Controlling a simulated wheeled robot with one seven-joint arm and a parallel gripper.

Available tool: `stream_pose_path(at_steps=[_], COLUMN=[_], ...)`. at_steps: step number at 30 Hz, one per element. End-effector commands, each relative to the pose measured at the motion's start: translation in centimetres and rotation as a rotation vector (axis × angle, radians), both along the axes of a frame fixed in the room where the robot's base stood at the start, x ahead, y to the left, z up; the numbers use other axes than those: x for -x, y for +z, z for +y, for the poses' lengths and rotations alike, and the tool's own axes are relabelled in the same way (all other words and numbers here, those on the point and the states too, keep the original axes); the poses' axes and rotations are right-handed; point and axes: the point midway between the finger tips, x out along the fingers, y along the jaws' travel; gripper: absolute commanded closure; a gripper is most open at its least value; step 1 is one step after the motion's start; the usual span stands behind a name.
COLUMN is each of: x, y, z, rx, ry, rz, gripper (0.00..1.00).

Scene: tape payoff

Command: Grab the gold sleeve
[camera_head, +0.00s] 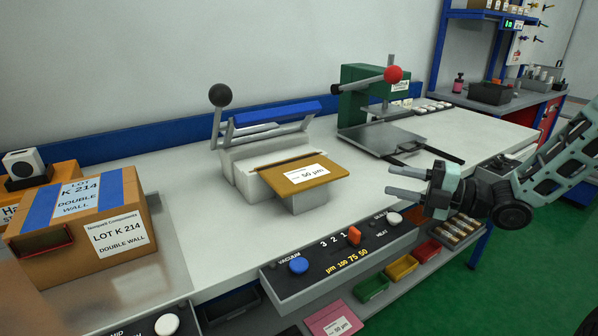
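The gold sleeve (283,182) is a flat golden piece with a white label reading 50 µm. It lies on a small grey block in front of the white sealing device (245,171), its front part overhanging the block. My gripper (388,181) is to the right of the sleeve, its two fingers pointing left toward it. The fingers are apart with nothing between them, and a clear gap separates them from the sleeve's right edge.
A control panel (335,264) with a blue button and an orange switch runs along the bench front. A green press (360,95) stands behind my gripper. Cardboard boxes (85,222) fill the left. Coloured bins (401,268) and a pink labelled piece (322,325) sit below.

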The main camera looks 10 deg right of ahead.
Motion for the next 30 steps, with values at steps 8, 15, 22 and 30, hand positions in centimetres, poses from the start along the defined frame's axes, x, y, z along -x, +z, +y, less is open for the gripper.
stream_pose_path(at_steps=[8,15,22,30], x=[-3.5,-5.1,-6.6,-8.4], y=[0.0,0.0,-0.1,-0.2], z=[4.7,6.6,8.5,10.6], rx=[-0.002,-0.001,-0.004,0.0], ry=[0.004,0.0,0.002,0.0], rz=[0.001,0.001,0.002,0.0], gripper=[0.64,0.64,0.64,0.64])
